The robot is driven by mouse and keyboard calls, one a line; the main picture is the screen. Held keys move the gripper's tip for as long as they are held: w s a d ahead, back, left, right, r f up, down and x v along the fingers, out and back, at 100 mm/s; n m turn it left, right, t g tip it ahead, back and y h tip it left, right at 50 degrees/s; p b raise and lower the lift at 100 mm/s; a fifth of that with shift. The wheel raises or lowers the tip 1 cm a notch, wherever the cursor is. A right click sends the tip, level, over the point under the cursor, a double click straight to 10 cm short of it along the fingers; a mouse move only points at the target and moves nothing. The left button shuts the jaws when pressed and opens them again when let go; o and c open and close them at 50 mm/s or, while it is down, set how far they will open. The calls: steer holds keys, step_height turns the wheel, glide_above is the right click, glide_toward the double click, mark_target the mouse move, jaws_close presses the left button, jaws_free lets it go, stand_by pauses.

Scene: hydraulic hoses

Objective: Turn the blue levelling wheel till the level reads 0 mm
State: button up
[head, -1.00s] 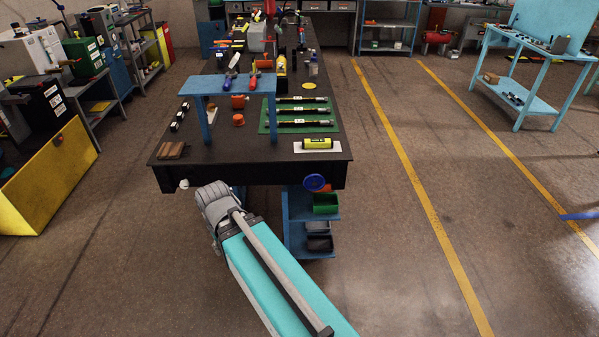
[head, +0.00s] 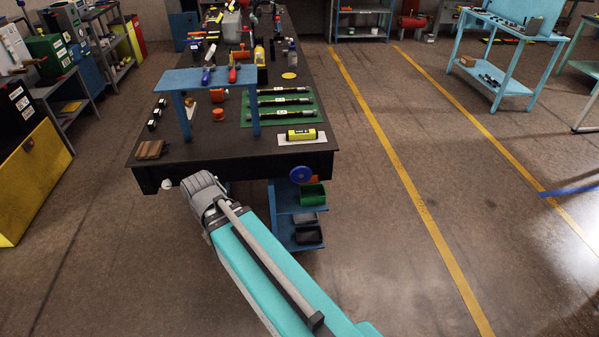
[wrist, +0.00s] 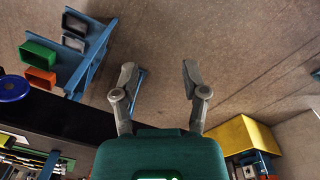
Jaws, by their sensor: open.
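The blue levelling wheel (head: 301,174) is on the front face of the dark bench, near its right corner. It also shows at the left edge of the wrist view (wrist: 14,89). The yellow level (head: 301,134) lies on a white plate on the bench top above the wheel; its reading is too small to make out. In the wrist view my gripper (wrist: 158,78) has its two fingers apart with nothing between them, and it is clear of the wheel. In the head view my arm hides the gripper.
Below the wheel is a blue shelf unit (head: 274,225) with a green bin (head: 312,194), an orange bin and dark trays. A blue stand (head: 205,78) holds tools on the bench (head: 210,152).

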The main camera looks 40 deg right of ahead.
steer(key=w+d+f+n+g+h+b, duration=0.3)
steer(key=w+d+h+b, duration=0.2)
steer(key=w+d+b, duration=0.2)
steer(key=w+d+f+n+g+h+b, duration=0.3)
steer(key=w+d+b, duration=0.5)
steer(key=d+b, duration=0.4)
steer(key=w+d+f+n+g+h+b, duration=0.3)
steer(key=w+d+f+n+h+b, duration=0.2)
steer(key=w+d+b, duration=0.3)
steer(key=d+h+b, duration=0.1)
steer(key=d+b, duration=0.1)
steer(key=d, duration=0.2)
steer(key=shift+w+g+h, duration=0.2)
steer(key=shift+g+h, duration=0.1)
steer(key=shift+h, duration=0.1)
steer(key=shift+f, duration=0.1)
steer(key=shift+s+d, duration=0.1)
glide_above(300, 183)
steer(key=shift+w+d, duration=0.25)
steer(key=shift+d, duration=0.1)
jaws_close()
